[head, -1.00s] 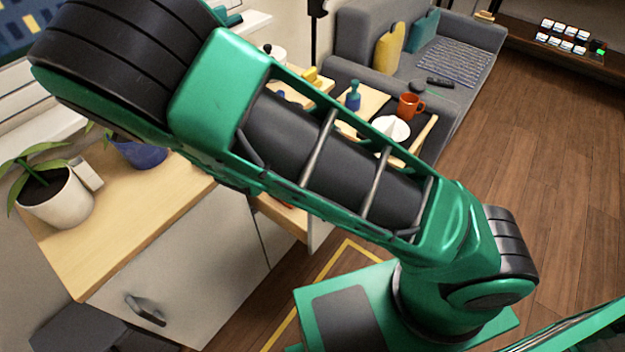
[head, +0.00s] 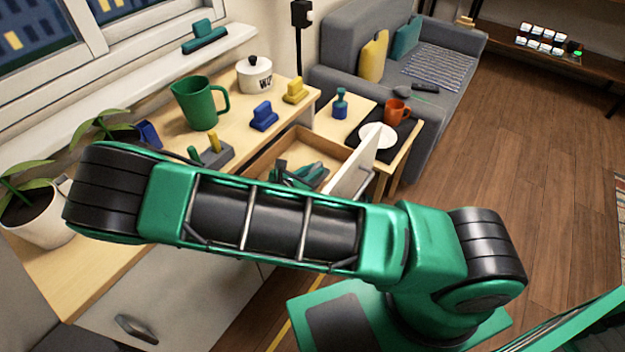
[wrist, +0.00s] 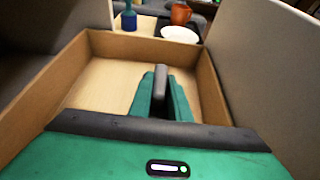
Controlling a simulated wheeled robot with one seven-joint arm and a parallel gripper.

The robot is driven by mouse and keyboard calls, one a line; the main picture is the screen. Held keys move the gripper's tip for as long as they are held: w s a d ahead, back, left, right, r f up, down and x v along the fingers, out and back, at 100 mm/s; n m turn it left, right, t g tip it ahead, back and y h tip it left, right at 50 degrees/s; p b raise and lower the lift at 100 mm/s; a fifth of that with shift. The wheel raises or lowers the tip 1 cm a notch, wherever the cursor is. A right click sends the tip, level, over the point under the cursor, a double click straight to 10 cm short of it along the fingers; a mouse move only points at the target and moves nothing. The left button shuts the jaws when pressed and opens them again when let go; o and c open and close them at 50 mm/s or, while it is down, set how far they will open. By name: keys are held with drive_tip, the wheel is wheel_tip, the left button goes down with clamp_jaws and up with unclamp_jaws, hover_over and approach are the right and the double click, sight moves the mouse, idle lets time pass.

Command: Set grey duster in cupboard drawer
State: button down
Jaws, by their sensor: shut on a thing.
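The cupboard drawer (head: 262,164) is pulled open, with pale wooden sides and a white front (head: 352,174). Its inside fills the middle of the wrist view, with the right wall (wrist: 211,88) plain to see. My gripper (head: 300,176) is over the drawer, its fingers pointing into it. In the wrist view my gripper (wrist: 160,98) is shut on the grey duster (wrist: 160,82), whose dark grey upper part shows between the green fingers. The duster's lower part is hidden, so I cannot tell whether it touches the drawer floor.
A low table with white plate (head: 377,136) and orange mug (head: 397,111) stands beyond the drawer.

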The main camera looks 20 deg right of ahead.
drive_tip(key=shift+f, duration=2)
drive_tip(key=c, duration=1.6)
unclamp_jaws()
drive_tip(key=shift+c, duration=0.2)
drive_tip(key=v, duration=1.2)
